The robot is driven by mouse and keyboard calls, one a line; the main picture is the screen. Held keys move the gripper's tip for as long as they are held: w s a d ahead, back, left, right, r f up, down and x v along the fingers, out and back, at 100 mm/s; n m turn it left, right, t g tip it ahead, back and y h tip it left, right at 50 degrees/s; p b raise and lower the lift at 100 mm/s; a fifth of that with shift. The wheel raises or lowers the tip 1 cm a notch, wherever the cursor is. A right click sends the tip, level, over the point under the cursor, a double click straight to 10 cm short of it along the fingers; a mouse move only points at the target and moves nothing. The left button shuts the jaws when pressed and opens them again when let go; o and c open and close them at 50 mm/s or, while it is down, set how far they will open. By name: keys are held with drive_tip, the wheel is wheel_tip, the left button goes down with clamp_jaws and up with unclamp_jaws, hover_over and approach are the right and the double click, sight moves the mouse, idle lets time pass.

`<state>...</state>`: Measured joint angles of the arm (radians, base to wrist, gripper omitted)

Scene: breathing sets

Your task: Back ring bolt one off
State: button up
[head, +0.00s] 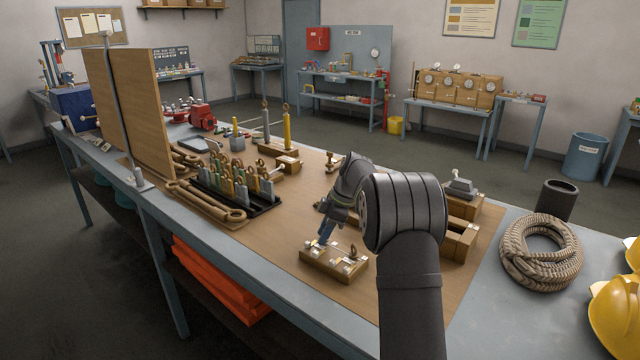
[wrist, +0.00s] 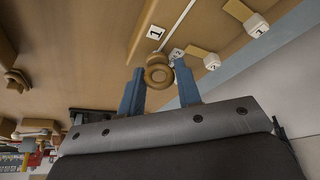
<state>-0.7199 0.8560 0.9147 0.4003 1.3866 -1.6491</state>
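A small wooden block (head: 325,267) with several white number tags lies near the front edge of the board. A brass-coloured ring bolt (head: 353,254) stands at its right end. My gripper (head: 323,240) points down over the left, back part of the block. In the wrist view, a tan ring (wrist: 158,75) appears between the two blue fingers of my gripper (wrist: 159,66), close to both tips. I cannot tell whether the fingers touch it, or which ring bolt it is. My arm hides what lies just right of the block.
A black rack (head: 240,212) full of upright fittings stands left, with large wooden spanners (head: 215,203) before it. Wooden blocks (head: 462,240) stand right of my arm. A rope coil (head: 541,253) and yellow helmets (head: 615,310) are farther right. Bare board lies left of the block.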

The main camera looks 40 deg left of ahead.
drive_tip(key=m+t, duration=0.1)
drive_tip(key=m, duration=0.2)
drive_tip(key=m+t+y, duration=0.1)
drive_tip(key=m, duration=0.2)
drive_tip(key=shift+m+t, duration=0.3)
drive_tip(key=shift+m, duration=0.1)
drive_tip(key=m+t, duration=0.1)
drive_tip(key=m, duration=0.2)
drive_tip(key=m+t, duration=0.1)
drive_tip(key=m, duration=0.3)
drive_tip(key=shift+t, duration=0.4)
drive_tip(key=s+d+r+n+h, duration=0.1)
drive_tip(key=s+d+r+n, duration=0.1)
drive_tip(key=r, duration=0.7)
drive_tip(key=s+d+r+n+t+h, duration=0.1)
drive_tip(key=s+r+n, duration=0.3)
drive_tip(key=r, duration=0.5)
drive_tip(key=shift+s+d+r+t, duration=0.3)
drive_tip(key=shift+s+d+r, duration=0.1)
drive_tip(key=shift+d, duration=0.05)
